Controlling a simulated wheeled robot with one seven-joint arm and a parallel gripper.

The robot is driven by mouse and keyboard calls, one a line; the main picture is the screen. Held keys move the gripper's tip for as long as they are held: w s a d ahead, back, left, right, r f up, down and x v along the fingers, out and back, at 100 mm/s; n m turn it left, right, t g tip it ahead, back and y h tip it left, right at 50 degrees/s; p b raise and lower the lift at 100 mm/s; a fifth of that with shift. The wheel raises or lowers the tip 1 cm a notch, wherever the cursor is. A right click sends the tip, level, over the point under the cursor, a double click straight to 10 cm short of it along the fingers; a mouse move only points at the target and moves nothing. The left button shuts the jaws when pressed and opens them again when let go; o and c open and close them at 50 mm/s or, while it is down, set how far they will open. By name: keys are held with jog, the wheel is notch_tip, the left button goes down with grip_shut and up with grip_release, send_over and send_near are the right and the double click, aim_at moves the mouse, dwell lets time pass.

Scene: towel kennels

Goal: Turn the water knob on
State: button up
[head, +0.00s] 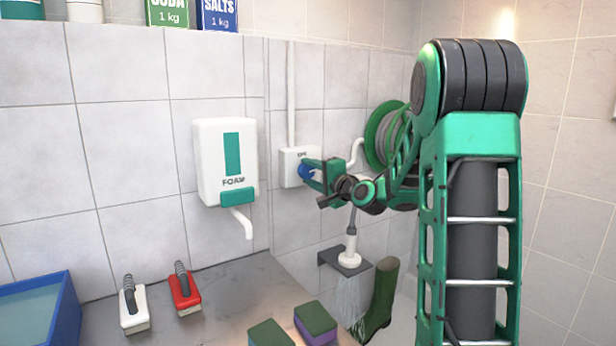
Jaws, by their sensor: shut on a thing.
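The blue water knob (305,171) sits on a white wall box (291,154) in the middle of the head view. A small label shows above it, too small to read surely. My gripper (311,172) reaches the knob from the right and is shut on it. Its fingers hide part of the knob. A white shower head (350,258) sits in a dark wall bracket (341,264) below, and thin streams of water (351,301) fall from it.
A green hose reel (383,136) is on the wall behind my arm. A white foam dispenser (226,165) hangs left of the knob. Brushes (184,291) and sponges (268,334) lie on the grey counter (222,295). A blue tub (66,318) is at left; a green boot (380,303) stands below my arm.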

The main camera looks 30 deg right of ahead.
jog(key=shift+d+f+m, duration=0.1)
jog(key=shift+f+m, duration=0.1)
jog(key=shift+m, duration=0.4)
jog(key=o, duration=1)
jog(key=shift+r, duration=0.1)
jog(key=shift+s, duration=0.15)
jog(key=s, duration=1)
jog(key=shift+s+d, duration=0.15)
jog(key=shift+s, duration=0.05)
